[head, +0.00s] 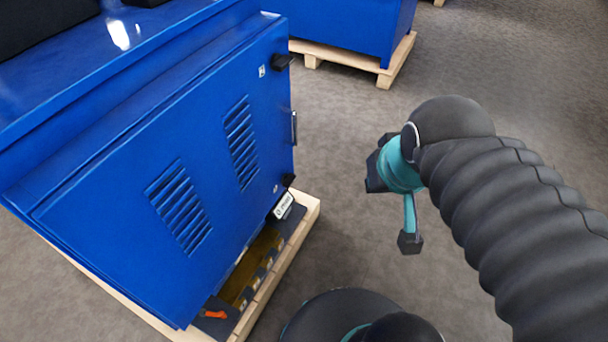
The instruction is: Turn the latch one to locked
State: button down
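A blue cabinet (115,215) with a hinged door stands at the left. On the door's right edge are two black latches: an upper one (284,61) and a lower one (288,180). A slim dark handle (294,127) sits between them. I cannot tell which is latch one, nor whether either is locked. My gripper (408,242), teal with dark tips, hangs to the right of the door over open floor, apart from the cabinet. Its fingers overlap from this angle, so their opening is unclear. I see nothing held in it.
The cabinet stands on a wooden pallet (311,213). A labelled white item (284,206) and an orange part (215,314) show low at the cabinet's base. Another blue cabinet (350,25) on a pallet stands behind. Grey floor is clear between the door and my arm.

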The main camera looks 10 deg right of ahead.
aim_at(287, 180)
jog(key=z, duration=0.8)
jog(key=k, duration=0.75)
jog(key=u, duration=0.9)
jog(key=i, duration=0.45)
jog(key=z, duration=0.05)
